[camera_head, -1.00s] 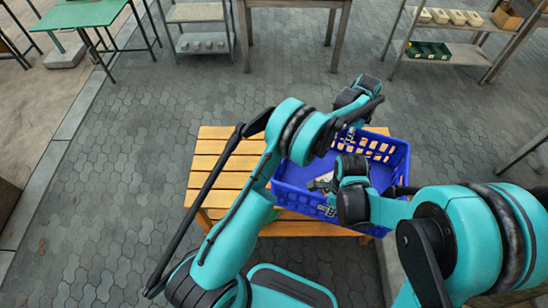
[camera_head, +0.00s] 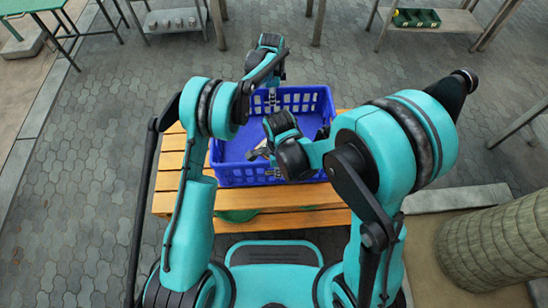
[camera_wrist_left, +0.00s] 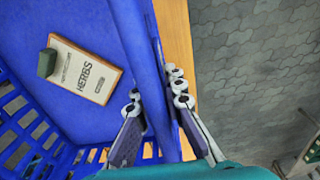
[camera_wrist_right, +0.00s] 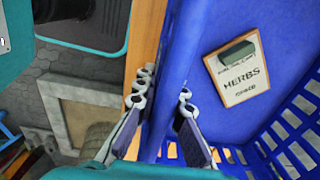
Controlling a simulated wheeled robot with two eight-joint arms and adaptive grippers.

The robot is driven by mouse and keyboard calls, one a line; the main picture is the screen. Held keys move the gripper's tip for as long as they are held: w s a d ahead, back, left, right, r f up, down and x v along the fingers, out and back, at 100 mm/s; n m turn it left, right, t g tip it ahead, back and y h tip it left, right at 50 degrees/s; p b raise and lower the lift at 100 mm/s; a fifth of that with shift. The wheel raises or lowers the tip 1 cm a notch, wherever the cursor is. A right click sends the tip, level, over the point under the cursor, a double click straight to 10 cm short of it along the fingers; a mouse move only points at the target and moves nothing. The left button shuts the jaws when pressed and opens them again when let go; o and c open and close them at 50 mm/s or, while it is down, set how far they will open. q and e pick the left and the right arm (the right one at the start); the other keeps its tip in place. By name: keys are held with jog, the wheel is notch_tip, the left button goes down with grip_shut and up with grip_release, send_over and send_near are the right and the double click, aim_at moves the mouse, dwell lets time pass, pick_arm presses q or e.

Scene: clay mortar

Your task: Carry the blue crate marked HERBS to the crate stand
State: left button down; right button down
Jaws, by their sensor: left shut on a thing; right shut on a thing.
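The blue crate (camera_head: 322,110) is over a slatted wooden table (camera_head: 170,178); I cannot tell whether it rests on it or hangs just above. A card marked HERBS (camera_wrist_left: 85,72) with a small green block (camera_wrist_left: 47,62) lies in the crate and shows in both wrist views. My left gripper (camera_head: 272,100) is shut on the crate's far wall, with the rim between its fingers in the left wrist view (camera_wrist_left: 155,100). My right gripper (camera_head: 275,170) is shut on the near wall, also seen in the right wrist view (camera_wrist_right: 162,98). I cannot tell which piece of furniture is the crate stand.
A green table (camera_head: 28,24) and a metal shelf (camera_head: 168,20) stand at the far left. A rack with a green tray (camera_head: 415,18) stands at the far right. Paved floor (camera_head: 105,125) is clear at left.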

aim_at(278, 183)
pick_arm(q)
jog(key=shift+f, duration=0.2)
pick_arm(e)
jog(key=shift+f, duration=0.25)
